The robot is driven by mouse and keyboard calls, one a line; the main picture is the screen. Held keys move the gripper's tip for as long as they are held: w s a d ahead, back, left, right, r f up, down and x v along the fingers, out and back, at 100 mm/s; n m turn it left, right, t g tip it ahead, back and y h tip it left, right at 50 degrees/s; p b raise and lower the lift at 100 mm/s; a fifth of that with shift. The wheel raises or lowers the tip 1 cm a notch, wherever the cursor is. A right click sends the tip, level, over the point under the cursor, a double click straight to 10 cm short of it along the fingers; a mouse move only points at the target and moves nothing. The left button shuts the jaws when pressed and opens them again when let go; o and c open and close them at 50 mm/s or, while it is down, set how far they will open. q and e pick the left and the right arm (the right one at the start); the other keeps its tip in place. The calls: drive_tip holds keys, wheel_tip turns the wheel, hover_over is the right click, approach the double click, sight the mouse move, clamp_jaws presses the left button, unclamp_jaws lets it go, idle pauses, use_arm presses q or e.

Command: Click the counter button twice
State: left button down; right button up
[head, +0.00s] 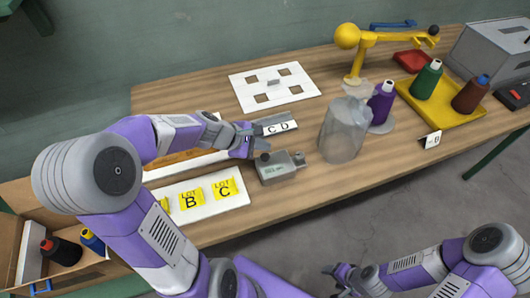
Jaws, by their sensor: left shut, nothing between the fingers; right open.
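The counter (278,168) is a small grey box with a greenish display, lying on the wooden table near its front edge. My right gripper (340,280) is open and empty, low in the picture, in front of the table over the floor.
A translucent grey container (343,130) stands just right of the counter. A purple spool (381,102) is beyond it. A yellow tray (440,105) holds green and brown spools. A white card with yellow lot labels (191,199) lies left. A white board with square holes (274,87) lies behind.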

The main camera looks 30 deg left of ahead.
sight(262, 157)
use_arm(q)
drive_tip(key=shift+r+p, duration=1.2)
drive_tip(key=shift+r, duration=0.45)
idle(1.2)
